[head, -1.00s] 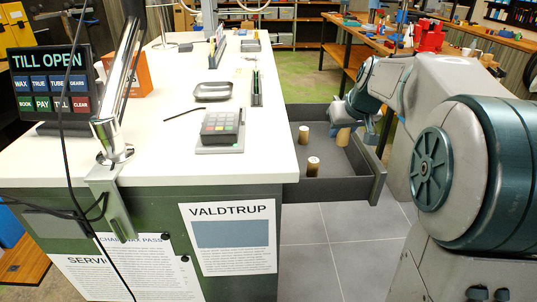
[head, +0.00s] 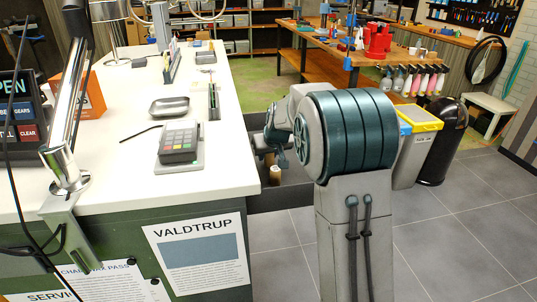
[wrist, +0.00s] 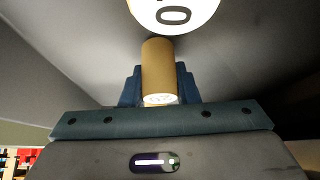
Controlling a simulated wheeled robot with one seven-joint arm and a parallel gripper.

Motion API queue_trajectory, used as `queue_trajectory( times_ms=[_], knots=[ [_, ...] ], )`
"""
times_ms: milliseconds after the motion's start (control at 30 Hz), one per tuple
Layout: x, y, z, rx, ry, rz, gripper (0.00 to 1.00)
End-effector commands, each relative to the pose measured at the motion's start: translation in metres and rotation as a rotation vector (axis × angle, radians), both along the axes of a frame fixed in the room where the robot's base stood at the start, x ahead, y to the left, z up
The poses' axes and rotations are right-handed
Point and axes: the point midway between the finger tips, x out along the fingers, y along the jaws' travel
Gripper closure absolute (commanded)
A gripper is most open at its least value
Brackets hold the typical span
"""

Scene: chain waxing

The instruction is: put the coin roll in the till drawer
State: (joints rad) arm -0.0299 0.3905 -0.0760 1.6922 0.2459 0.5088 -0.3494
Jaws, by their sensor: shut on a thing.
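The till drawer (head: 288,197) is pulled out from the counter's right side, largely hidden behind my arm. My gripper (head: 268,162) is low over it, its fingertips hard to make out there. In the wrist view, my gripper (wrist: 160,88) is shut on a tan coin roll (wrist: 158,68) with a pale end, held between blue fingers. Another tan roll (head: 275,175) shows in the drawer below my arm; I cannot tell whether it is the held one. A white round face with a dark oval mark (wrist: 175,14) lies just beyond the held roll, cut off by the frame.
The white counter (head: 110,190) carries a card reader (head: 180,142) and a dark tray (head: 169,106). A yellow-topped bin (head: 418,118) and a black bin (head: 448,140) stand right of my arm. The tiled floor (head: 450,240) at front right is clear.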

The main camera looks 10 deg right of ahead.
Motion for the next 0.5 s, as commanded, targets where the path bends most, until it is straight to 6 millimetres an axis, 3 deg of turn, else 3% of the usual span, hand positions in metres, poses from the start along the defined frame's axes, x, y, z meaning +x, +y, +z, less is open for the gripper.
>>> queue_trajectory(
  times_ms=[400, 433, 500],
  knots=[
    [0.0003, -0.0005, -0.0069, 0.0, -0.003, -0.001, 0.99],
    [0.0002, -0.0004, -0.0061, -0.001, -0.002, -0.001, 0.67],
    [0.0001, -0.0004, -0.0055, -0.001, -0.002, -0.001, 0.5]
  ],
)
